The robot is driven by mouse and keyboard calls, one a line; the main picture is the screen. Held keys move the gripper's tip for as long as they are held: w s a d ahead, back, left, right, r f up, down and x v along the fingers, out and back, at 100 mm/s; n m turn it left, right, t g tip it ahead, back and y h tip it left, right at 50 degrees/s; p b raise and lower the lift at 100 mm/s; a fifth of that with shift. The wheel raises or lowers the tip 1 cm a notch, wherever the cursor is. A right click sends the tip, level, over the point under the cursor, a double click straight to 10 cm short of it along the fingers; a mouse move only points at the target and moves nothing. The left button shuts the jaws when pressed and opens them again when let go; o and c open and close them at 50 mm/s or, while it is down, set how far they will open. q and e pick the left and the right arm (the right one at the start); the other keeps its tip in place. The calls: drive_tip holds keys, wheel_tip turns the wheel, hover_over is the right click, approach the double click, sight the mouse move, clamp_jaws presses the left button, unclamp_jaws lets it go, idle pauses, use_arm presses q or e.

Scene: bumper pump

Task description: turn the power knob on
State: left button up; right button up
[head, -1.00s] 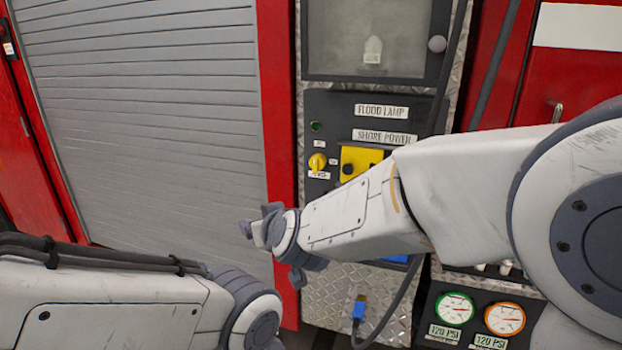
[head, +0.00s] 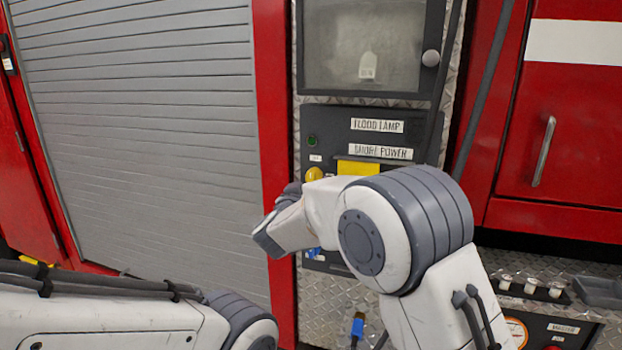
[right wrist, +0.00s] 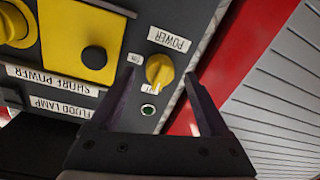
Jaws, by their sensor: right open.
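The yellow power knob (right wrist: 160,70) is on the dark control panel, beside an upside-down POWER label (right wrist: 169,40) in the right wrist view. Two small labels near the knob are too small to read surely. In the head view the knob (head: 314,173) shows just above my right arm, partly hidden. My right gripper (right wrist: 161,74) is open, with one finger on each side of the knob in the right wrist view. I cannot tell whether either finger touches it. In the head view the fingers are mostly hidden by the wrist. My left arm shows at lower left; its gripper is out of view.
A yellow plate (right wrist: 78,38) with a black button and another yellow knob (right wrist: 14,25) are beside the power knob. A green indicator (right wrist: 148,110) is near it. A grey shutter (head: 150,150) and red door (head: 560,120) flank the panel.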

drive_tip(key=shift+x, duration=1.25)
clamp_jaws()
